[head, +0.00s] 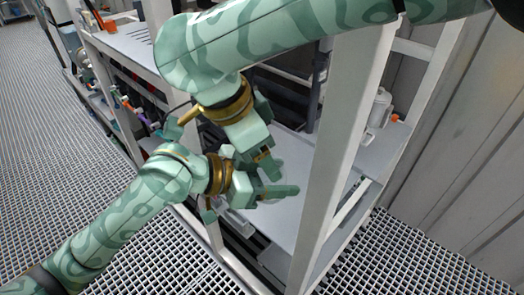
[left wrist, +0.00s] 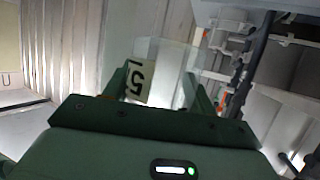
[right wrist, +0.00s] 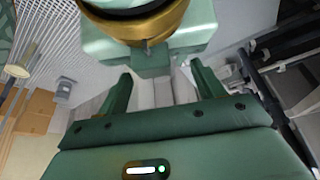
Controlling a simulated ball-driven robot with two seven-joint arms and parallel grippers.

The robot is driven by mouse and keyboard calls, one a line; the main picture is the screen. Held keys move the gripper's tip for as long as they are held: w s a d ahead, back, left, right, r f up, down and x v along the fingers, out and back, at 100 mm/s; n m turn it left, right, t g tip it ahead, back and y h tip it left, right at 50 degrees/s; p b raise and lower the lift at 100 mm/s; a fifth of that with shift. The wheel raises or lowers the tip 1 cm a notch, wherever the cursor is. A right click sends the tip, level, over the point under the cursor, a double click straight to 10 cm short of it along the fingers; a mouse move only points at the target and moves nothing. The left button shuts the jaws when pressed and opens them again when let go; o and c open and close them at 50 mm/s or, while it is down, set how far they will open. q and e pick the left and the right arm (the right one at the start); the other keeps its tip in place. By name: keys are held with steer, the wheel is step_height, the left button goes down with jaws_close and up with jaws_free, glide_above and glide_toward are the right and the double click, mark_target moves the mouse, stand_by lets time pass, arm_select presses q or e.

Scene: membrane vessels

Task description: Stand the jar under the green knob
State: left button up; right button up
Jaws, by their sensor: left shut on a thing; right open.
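My left gripper (head: 268,186) is shut on a clear jar, seen in the left wrist view (left wrist: 168,58). The jar has a pale label with a dark 5 and sits between the two green fingers. In the head view the jar is hard to make out against the pale panel. My right gripper (head: 257,160) is open, just above and close to the left one. In the right wrist view its fingers (right wrist: 160,88) are apart, with my left arm's wrist beyond them. Small coloured knobs sit along the rack's left side; I cannot pick out the green one.
A white rack post (head: 345,140) stands just right of the grippers. A pale panel (head: 312,185) lies below them. A white canister (head: 380,108) stands on the rack at the right. The grating floor (head: 60,130) at left is clear.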

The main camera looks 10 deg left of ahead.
steer(key=shift+w+d+f, duration=0.1)
steer(key=shift+d+f, duration=0.1)
steer(key=shift+f, duration=0.4)
steer(key=c, duration=1.1)
arm_select(q)
steer(key=o, duration=1.1)
steer(key=shift+c, duration=0.2)
